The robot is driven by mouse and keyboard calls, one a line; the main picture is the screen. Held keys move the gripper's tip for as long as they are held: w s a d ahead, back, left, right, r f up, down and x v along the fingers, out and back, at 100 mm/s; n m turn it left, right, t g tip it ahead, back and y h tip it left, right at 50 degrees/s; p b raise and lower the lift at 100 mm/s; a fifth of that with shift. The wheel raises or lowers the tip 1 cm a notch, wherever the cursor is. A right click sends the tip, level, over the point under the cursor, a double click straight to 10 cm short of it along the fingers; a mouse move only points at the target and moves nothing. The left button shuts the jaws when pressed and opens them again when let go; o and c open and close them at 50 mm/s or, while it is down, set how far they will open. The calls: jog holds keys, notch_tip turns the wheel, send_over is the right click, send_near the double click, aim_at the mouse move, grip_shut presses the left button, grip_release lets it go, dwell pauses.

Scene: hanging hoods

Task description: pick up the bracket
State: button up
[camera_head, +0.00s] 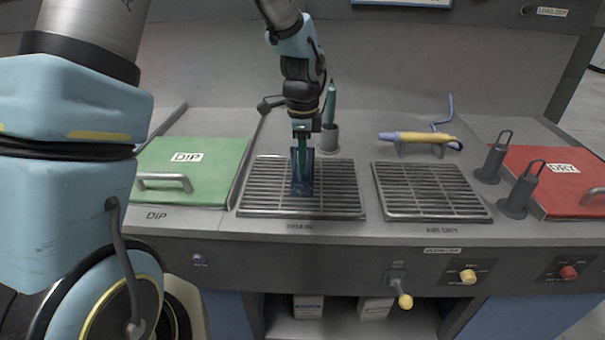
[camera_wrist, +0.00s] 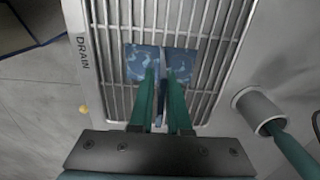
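The blue, mottled bracket (camera_head: 302,182) stands on the left drain grate, labelled DRAIN. In the wrist view the bracket (camera_wrist: 141,62) shows as two flat blue patches with a narrow blue strip between them. My gripper (camera_head: 302,150) points straight down at it from above. Its two green fingers (camera_wrist: 163,82) reach down to the bracket, one on each side of the narrow strip. The gap between them is small. Whether the fingers press on the strip is not clear, and the fingertips partly hide the bracket.
A grey cup (camera_head: 329,139) holding a green-handled tool stands just behind the left grate (camera_head: 262,190). A green DIP lid (camera_head: 200,165) lies to the left. The right grate (camera_head: 430,192) is empty. A yellow-and-blue tool (camera_head: 415,137), two dark handled holders and a red DRY lid (camera_head: 560,185) are further right.

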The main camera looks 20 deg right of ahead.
grip_shut()
jog(key=shift+r, duration=0.15)
dwell(1.0)
notch_tip(320, 180, up, 10)
jog(key=shift+f+b, duration=0.2)
jog(key=shift+b, duration=0.8)
jog(key=shift+r, duration=0.1)
